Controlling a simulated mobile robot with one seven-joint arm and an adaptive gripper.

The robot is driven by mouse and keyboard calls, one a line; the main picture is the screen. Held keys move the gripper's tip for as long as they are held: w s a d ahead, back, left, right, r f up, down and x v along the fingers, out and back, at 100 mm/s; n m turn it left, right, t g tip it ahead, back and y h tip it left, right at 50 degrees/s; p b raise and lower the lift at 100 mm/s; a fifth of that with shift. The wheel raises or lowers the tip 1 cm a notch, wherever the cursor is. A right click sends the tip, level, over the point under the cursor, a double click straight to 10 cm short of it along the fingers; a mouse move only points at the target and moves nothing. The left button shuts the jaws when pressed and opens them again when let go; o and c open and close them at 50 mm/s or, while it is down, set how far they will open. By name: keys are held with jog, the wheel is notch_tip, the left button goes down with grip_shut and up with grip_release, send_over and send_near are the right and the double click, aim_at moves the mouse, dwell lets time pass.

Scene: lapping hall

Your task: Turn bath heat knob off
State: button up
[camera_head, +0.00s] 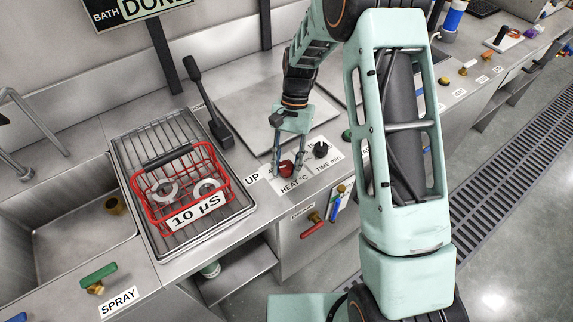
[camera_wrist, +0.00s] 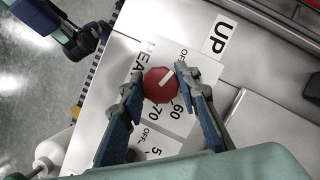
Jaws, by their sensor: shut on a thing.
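The bath heat knob is a red knob (camera_head: 286,168) with a white pointer line, on a white plate marked "HEAT °C" on the counter. In the wrist view the red knob (camera_wrist: 161,85) sits between the two fingertips of my gripper (camera_wrist: 158,80), which touch it on both sides. The pointer line runs toward the upper right, between the "OFF" mark and the "60" mark; its exact setting is hard to tell. In the head view my gripper (camera_head: 288,165) reaches down onto the knob from above.
A black time knob (camera_head: 321,149) stands just right of the heat knob. A red basket (camera_head: 216,158) with metal rings stands on a wire rack to the left. A black lever (camera_head: 207,105) rises behind the rack. A red-handled valve (camera_head: 312,227) is on the counter front.

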jog(key=shift+n, duration=0.7)
jog(key=o, duration=1.2)
jog(key=shift+c, duration=0.2)
jog(key=a+v, duration=0.1)
jog(key=v, duration=1.1)
jog(key=shift+d, duration=0.3)
jog(key=shift+w, duration=0.1)
